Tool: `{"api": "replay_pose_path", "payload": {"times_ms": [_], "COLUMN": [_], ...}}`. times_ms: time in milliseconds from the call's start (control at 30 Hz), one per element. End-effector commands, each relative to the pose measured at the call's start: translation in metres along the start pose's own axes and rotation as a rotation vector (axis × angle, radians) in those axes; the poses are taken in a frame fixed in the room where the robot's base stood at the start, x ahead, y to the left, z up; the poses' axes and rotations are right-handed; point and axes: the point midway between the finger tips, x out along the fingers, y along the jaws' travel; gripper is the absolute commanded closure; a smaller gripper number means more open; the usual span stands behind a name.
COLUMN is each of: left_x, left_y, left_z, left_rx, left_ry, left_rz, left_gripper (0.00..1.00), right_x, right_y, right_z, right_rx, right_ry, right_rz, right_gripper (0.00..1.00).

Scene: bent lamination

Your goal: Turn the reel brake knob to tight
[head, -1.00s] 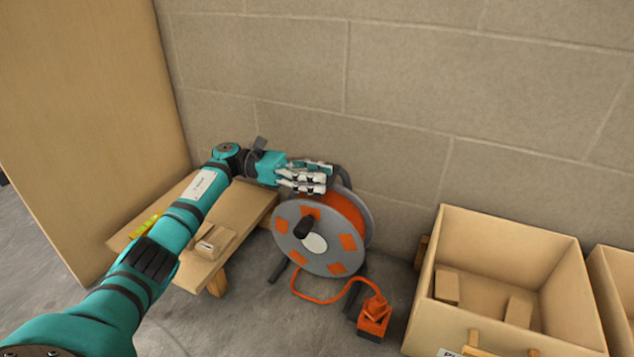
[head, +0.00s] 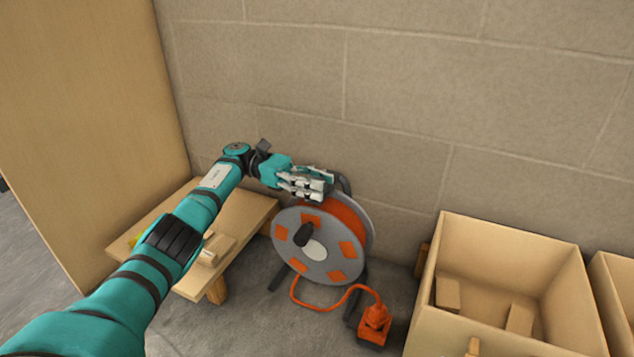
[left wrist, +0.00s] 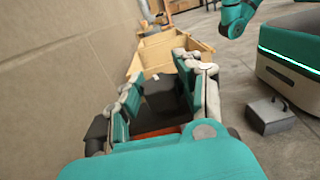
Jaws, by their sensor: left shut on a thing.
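The cable reel (head: 318,248) stands on the floor by the wall, with a grey disc, orange windows and orange cable. A dark crank handle (head: 304,235) sticks out of its disc. My left gripper (head: 318,188) is at the top of the reel, above the disc and in front of the dark frame (head: 344,184). In the left wrist view its fingers close on a dark part (left wrist: 163,98), which I take for the brake knob; the fingers hide it in the head view. Its tight or loose setting cannot be read. My right gripper is not in view.
A low wooden bench (head: 250,212) with a small wooden block (head: 217,247) is left of the reel. An orange socket box (head: 374,326) lies in front, on its cable. A wooden bin (head: 438,240) stands to the right. A grey case (left wrist: 270,114) is on the floor.

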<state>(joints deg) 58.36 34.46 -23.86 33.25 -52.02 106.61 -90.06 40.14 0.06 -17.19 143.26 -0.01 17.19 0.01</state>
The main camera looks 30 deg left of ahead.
Motion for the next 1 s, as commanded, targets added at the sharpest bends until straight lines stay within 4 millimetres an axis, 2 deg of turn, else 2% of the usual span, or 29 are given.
{"api": "replay_pose_path", "payload": {"times_ms": [33, 200, 233, 567, 667, 1000], "left_x": [0.001, 0.001, 0.001, 0.000, 0.000, 0.001], "left_y": [-0.001, 0.000, 0.000, 0.000, 0.000, 0.000], "left_z": [-0.001, -0.001, -0.001, 0.005, 0.019, 0.082], "left_rx": [0.000, 0.000, 0.000, 0.001, 0.004, 0.003], "left_ry": [0.001, 0.001, 0.001, 0.000, 0.000, 0.001], "left_rz": [-0.003, -0.002, -0.002, 0.000, -0.001, -0.002], "left_gripper": [0.62, 0.40, 0.38, 0.38, 0.38, 0.38], "right_x": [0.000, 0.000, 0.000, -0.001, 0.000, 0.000], "right_y": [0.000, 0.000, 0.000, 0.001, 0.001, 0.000], "right_z": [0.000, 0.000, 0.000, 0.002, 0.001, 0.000], "right_rx": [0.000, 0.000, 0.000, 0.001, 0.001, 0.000], "right_ry": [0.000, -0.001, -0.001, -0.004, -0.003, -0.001], "right_rz": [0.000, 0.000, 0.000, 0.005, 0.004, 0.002], "right_gripper": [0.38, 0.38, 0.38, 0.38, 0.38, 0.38]}}
